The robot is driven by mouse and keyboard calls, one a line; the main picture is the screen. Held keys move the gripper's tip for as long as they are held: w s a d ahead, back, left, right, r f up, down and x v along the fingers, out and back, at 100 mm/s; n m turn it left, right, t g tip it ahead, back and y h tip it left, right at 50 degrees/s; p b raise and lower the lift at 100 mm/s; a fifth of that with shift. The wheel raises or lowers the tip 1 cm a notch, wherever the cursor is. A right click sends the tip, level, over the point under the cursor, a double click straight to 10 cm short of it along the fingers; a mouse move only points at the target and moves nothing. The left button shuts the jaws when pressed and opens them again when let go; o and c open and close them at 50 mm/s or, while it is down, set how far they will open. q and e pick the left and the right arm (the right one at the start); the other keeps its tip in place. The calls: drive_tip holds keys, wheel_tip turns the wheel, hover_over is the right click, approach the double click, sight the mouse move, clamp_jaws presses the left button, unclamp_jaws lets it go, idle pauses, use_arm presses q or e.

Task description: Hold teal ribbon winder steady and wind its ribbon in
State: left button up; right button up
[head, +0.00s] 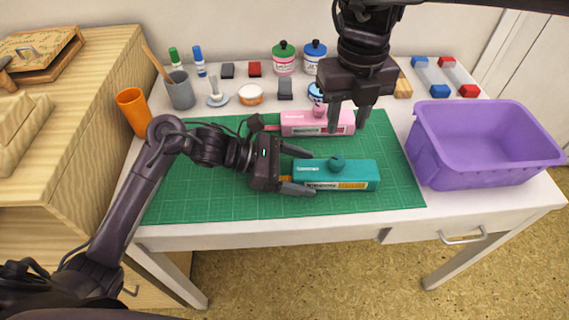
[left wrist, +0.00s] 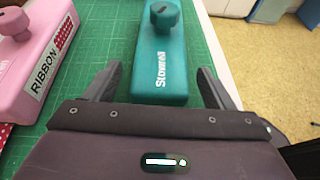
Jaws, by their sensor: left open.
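The teal ribbon winder (head: 360,174) lies on the green cutting mat (head: 215,205), with a round teal knob on top. It also shows in the left wrist view (left wrist: 160,65). My left gripper (head: 303,172) is open at the winder's left end, one finger on each side of that end. In the left wrist view the fingers (left wrist: 160,88) stand apart from the winder's sides. A short orange piece shows at the winder's left end, partly hidden by my gripper.
The pink ribbon winder (head: 295,123) lies behind the teal one, with a red ribbon at its left end. A purple bin (head: 480,180) stands at the right. Ink jars (head: 285,63), pads and a grey cup (head: 180,92) line the back. The mat's left front is clear.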

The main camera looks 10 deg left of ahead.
sight(334, 175)
use_arm(q)
drive_tip(key=shift+x, duration=1.4)
drive_tip(key=shift+c, duration=0.5)
